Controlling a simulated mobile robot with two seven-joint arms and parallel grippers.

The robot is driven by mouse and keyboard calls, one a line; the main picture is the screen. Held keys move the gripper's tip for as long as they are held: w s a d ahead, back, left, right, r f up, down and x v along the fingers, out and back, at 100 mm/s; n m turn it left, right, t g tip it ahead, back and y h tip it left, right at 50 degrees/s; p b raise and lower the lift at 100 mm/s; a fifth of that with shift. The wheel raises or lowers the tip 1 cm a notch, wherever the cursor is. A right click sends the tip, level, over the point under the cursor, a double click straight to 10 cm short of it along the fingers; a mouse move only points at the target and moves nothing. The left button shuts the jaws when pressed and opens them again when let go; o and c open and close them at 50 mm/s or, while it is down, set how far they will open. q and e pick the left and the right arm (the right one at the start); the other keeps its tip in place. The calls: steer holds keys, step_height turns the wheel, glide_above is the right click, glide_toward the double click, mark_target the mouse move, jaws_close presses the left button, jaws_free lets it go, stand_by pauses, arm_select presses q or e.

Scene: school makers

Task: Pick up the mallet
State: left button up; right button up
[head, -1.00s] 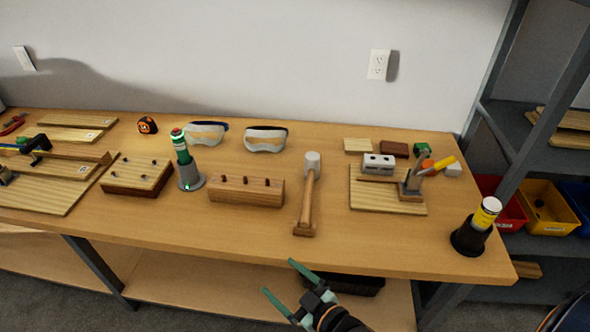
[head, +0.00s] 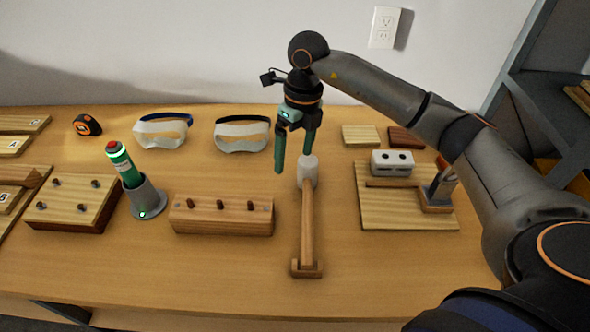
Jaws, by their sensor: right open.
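The mallet (head: 307,215) lies in the middle of the workbench. It has a pale grey head at the far end and a long wooden handle pointing toward me. The near end of the handle sits at a small wooden block (head: 306,269). My right gripper (head: 293,164) is open and points down beside the mallet's head. One green finger is left of the head; the other is just behind or above it. I cannot tell whether it touches. My left gripper is not in view.
A wooden block with pegs (head: 222,217) stands left of the mallet. Goggles (head: 241,135) lie behind. A pale board (head: 390,215) with a clamp is on the right. The bench front is clear.

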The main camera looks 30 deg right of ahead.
mark_target(307, 162)
steer(key=d, duration=0.1)
steer(key=w+d+h, duration=0.1)
steer(key=d+r, duration=0.1)
steer(key=shift+w+d+h, duration=0.2)
steer(key=shift+d+h, duration=0.05)
steer(key=shift+h, duration=0.05)
steer(key=shift+m, duration=0.3)
step_height(307, 162, down, 5)
steer(key=shift+s+d+f, duration=0.15)
steer(key=shift+f, duration=0.05)
steer(key=f, duration=0.6)
steer(key=shift+d+f, duration=0.25)
steer(key=shift+d, duration=0.1)
jaws_close()
steer(key=shift+r, duration=0.1)
